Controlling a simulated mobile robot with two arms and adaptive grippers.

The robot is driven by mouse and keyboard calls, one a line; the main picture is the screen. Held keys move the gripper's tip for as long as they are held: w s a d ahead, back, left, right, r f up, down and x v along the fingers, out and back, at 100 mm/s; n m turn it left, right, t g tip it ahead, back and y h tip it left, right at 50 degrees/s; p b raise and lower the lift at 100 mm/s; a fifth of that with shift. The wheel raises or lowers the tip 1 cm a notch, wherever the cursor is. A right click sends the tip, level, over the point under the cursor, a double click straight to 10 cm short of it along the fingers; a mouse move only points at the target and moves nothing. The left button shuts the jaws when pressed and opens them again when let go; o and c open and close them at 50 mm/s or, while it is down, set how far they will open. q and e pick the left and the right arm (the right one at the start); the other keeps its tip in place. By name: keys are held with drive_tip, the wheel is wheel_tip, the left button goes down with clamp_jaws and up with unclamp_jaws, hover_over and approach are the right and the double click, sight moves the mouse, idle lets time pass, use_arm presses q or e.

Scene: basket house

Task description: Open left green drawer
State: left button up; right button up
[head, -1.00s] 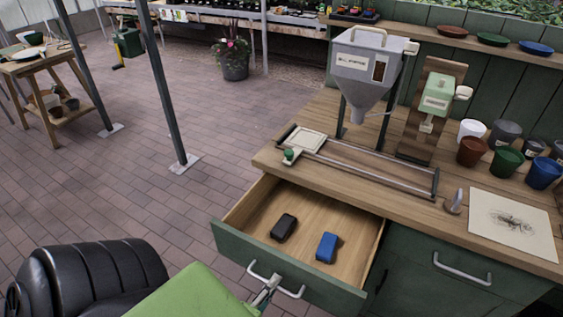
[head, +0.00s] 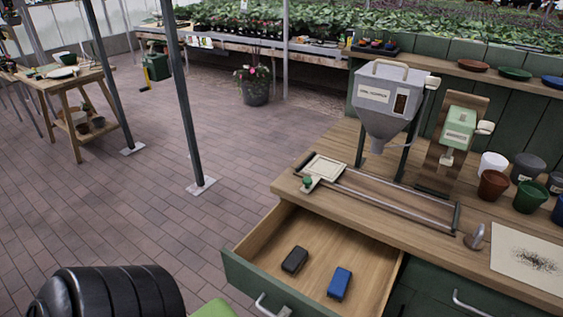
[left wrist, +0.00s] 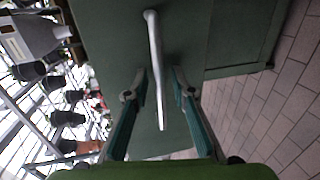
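The left green drawer (head: 240,282) is pulled out from the wooden-topped bench in the head view, its wooden inside showing. Its metal handle (head: 262,304) is cut by the bottom edge. In the left wrist view, the handle (left wrist: 155,50) is a bar against the dark green drawer front (left wrist: 105,40). My left gripper (left wrist: 160,85) is open, with its two fingers on either side of the bar and visible gaps beside it. In the head view only a bit of my green left arm shows; the gripper is out of frame. My right gripper is not in view.
A black block (head: 295,260) and a blue block (head: 340,284) lie in the drawer. A closed green drawer with a handle (head: 470,303) is to its right. A hopper (head: 390,100) and several pots stand on the bench.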

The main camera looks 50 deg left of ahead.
use_arm(q)
drive_tip(key=v, duration=1.2)
drive_tip(key=shift+a, duration=0.1)
